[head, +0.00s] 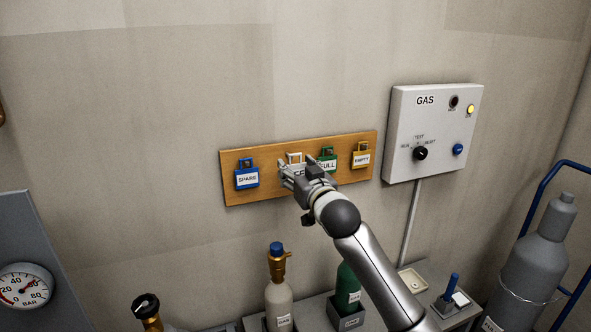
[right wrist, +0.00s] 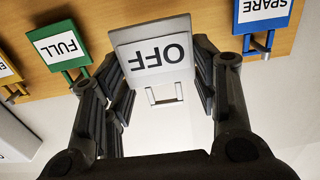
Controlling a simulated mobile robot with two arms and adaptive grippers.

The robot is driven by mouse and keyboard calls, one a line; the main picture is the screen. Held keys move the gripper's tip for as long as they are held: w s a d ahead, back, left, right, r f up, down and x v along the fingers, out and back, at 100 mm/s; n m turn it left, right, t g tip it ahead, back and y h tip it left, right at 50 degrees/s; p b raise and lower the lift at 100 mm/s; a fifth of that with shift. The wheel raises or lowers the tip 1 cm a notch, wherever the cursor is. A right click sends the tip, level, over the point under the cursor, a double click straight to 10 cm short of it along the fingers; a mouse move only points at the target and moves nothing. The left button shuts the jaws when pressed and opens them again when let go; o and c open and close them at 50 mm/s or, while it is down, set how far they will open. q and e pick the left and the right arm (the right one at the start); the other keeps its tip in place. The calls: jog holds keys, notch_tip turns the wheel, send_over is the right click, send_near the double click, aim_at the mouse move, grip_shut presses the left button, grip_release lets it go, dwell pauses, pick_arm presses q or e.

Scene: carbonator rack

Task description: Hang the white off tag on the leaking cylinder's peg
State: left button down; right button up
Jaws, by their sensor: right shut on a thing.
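The white OFF tag (right wrist: 152,57) is between the fingers of my right gripper (right wrist: 160,85), which is shut on it. In the right wrist view its lettering is upside down, and no hook shows in its open wire loop. In the head view the tag's top (head: 294,158) shows just above my right gripper (head: 300,177), in front of the wooden tag board (head: 270,156). A beige cylinder (head: 279,302) with a brass valve and blue cap and a green cylinder (head: 347,285) stand below. I cannot tell which cylinder leaks. My left gripper is not in view.
Blue SPARE (head: 247,179), green FULL (head: 328,163) and yellow EMPTY (head: 361,159) tags hang on the board, close to my right gripper. A GAS panel (head: 432,130) is to the right. A grey cylinder (head: 540,250) stands far right; a gauge (head: 24,286) is at left.

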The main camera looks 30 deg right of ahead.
jog(key=shift+r+v, duration=0.2)
jog(key=shift+v, duration=1.1)
jog(key=shift+r+v, duration=0.2)
jog(key=shift+v, duration=1.1)
